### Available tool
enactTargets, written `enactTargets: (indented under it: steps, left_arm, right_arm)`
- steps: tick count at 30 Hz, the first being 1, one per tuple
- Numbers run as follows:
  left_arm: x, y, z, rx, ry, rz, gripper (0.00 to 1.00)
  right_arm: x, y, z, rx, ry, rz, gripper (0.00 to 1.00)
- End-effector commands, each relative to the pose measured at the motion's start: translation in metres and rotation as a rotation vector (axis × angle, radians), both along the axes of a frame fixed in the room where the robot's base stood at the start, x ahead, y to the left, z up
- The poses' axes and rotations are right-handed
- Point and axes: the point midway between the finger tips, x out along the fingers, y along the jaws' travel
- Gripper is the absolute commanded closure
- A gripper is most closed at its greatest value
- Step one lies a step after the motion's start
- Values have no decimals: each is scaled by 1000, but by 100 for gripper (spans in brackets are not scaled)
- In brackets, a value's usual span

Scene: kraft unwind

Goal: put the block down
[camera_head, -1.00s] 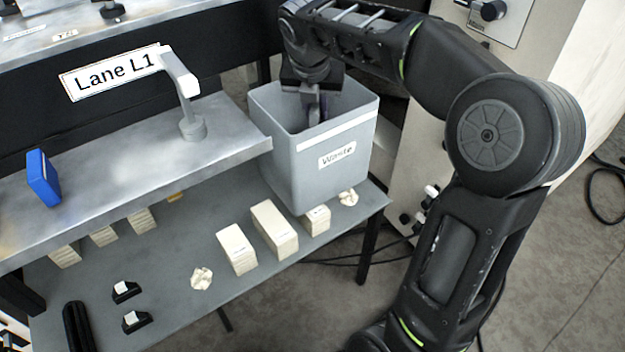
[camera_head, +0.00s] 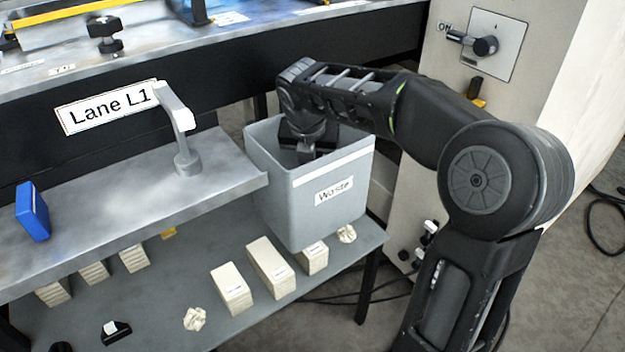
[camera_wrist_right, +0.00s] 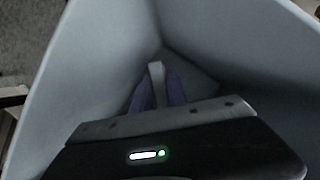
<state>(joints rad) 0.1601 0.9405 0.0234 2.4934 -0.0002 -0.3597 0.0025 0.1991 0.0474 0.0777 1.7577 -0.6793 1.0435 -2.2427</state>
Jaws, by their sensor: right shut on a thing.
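My right gripper (camera_head: 306,150) points down inside the grey bin labelled "Waste" (camera_head: 300,225), and the bin's walls hide its fingertips in the head view. In the right wrist view the purple fingers (camera_wrist_right: 158,92) are shut on a narrow pale piece (camera_wrist_right: 157,72), deep between the bin walls (camera_wrist_right: 95,75). Only part of this held block shows; its full shape and its distance from the bin floor cannot be told. My left gripper is not in view.
The bin stands at the right end of a grey lower shelf (camera_head: 345,265) holding several cream blocks (camera_head: 231,288) and crumpled pieces (camera_head: 194,318). A blue block (camera_head: 33,212) stands on the metal upper shelf (camera_head: 110,205). A lamp-like post (camera_head: 187,160) and a machine cabinet (camera_head: 520,110) are near.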

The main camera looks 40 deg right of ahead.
Motion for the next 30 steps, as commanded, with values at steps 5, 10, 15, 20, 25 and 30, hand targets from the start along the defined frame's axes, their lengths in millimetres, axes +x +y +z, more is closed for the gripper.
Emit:
enactTargets:
  steps: [5,10,15,20,25,30]
  left_arm:
    - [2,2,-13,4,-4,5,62]
    - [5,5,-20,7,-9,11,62]
    - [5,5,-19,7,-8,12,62]
    - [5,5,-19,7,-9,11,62]
    - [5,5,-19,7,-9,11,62]
    - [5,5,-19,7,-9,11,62]
  right_arm:
    - [-1,0,-28,0,3,0,100]
    - [0,0,-49,0,2,1,100]
    - [0,0,-49,0,0,0,100]
    - [0,0,-49,0,0,0,100]
    - [0,0,-52,0,1,0,76]
    - [0,0,-52,0,1,0,62]
